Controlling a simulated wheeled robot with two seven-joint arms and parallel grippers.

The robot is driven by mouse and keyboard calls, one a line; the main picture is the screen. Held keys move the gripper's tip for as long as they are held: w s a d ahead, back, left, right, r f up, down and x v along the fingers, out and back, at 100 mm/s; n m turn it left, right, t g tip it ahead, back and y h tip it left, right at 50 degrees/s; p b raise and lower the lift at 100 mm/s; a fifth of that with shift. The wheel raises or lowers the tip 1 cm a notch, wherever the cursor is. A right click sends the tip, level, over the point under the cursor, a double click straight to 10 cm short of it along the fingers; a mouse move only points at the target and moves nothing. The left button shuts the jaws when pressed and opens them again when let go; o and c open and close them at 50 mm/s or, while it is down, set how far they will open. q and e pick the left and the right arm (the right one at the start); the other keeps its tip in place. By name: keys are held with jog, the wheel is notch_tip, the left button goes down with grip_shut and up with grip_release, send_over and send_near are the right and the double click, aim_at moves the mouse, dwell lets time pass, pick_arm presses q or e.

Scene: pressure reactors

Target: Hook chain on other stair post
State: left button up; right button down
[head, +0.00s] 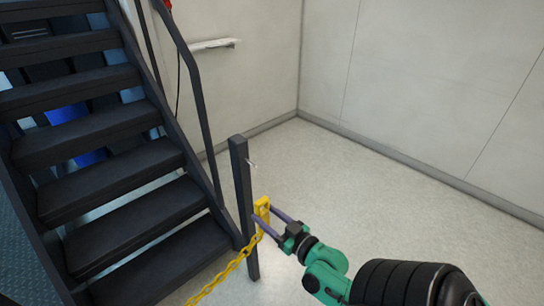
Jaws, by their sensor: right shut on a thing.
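A dark upright stair post (241,178) stands at the foot of the stairs, with a small pale hook or ring (252,164) on its right side near the top. My right gripper (262,213) is shut on the yellow end piece of the chain (238,262), just right of the post and lower than the pale hook. The chain hangs from this end piece down to the left, passing in front of the post and leaving the picture at the bottom. I cannot tell whether the end piece touches the post. The chain's far end and my left gripper are out of view.
Dark metal stairs (110,208) with a sloping handrail (187,62) fill the left side. A pale ledge (214,45) is on the back wall. The floor (350,200) right of the post is clear up to the pale walls.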

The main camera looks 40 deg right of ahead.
jog(key=w+d+r+p, duration=0.1)
jog(key=w+d+r, duration=0.1)
jog(key=d+r, duration=0.4)
jog(key=shift+w+a+f, duration=0.1)
jog(key=shift+w, duration=4.5)
pick_arm(q)
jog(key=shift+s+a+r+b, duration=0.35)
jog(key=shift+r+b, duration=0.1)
jog(key=shift+b, duration=0.15)
pick_arm(e)
jog(key=shift+w+f, duration=0.5)
jog(key=shift+w, duration=0.1)
jog(key=shift+c, duration=0.8)
grip_release()
